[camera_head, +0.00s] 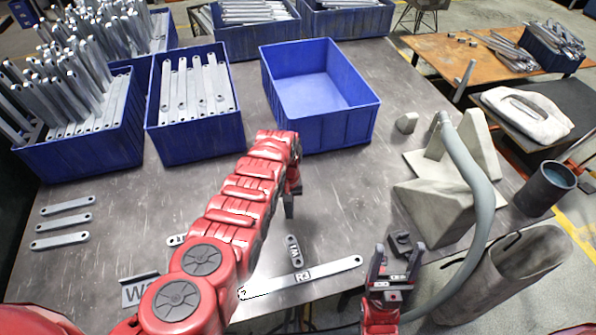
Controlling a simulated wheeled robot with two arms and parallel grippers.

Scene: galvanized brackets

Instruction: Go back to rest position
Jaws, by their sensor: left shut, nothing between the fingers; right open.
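My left gripper (289,208) hangs at the end of the red arm, shut and empty, above the grey table in front of the empty blue bin (350,127). My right gripper (397,258) is low at the right, near the table's front edge, with its fingers apart and nothing between them. A small bracket (293,250) lies on the table below my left gripper. My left arm partly hides another small piece and a plate marked W (138,291).
Blue bins of upright brackets (200,142) stand at the back left, with more behind. Several flat brackets (63,222) lie at the left. Grey angular blocks (436,208), a curved hose (478,190) and a dark cylinder (535,198) crowd the right. The table's middle left is clear.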

